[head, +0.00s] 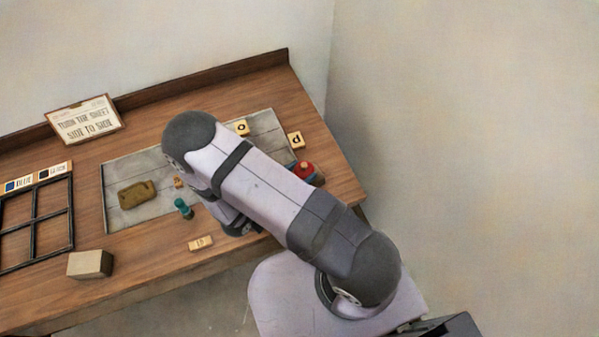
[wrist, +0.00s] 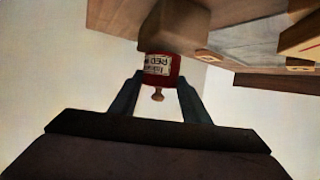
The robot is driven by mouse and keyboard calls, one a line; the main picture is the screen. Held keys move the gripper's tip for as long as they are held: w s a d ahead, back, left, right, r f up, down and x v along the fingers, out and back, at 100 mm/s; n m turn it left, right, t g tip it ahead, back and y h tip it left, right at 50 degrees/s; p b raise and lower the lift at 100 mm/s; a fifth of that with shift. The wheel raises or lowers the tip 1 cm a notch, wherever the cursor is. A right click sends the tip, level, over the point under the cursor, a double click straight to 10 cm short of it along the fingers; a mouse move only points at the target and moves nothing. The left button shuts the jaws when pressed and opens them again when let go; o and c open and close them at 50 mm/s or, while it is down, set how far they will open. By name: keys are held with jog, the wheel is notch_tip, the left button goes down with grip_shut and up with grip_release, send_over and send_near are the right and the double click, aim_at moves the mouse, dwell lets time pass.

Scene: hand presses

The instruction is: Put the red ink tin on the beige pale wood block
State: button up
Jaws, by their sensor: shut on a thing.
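The red ink tin (wrist: 161,68), with a white label reading RED and a small knob, shows in the wrist view between the fingers of my gripper (wrist: 158,92), which is shut on it. In the head view my arm hides the gripper and the held tin. The beige pale wood block (head: 90,264) stands at the table's front left, with nothing on it in the head view. In the wrist view a tan block (wrist: 174,26) lies just past the tin's far end. I cannot tell if they touch, or if it is the same block.
A small tile (head: 201,243) lies near the front edge, right of the block. A black frame (head: 36,218), a green-topped piece (head: 183,208) and a brown pad (head: 137,194) are nearby. A red-topped object (head: 304,171) stands right of my arm.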

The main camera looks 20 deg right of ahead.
jog(key=shift+f, duration=0.2)
jog(key=shift+f, duration=0.2)
jog(key=o, duration=1.3)
jog(key=shift+c, duration=0.2)
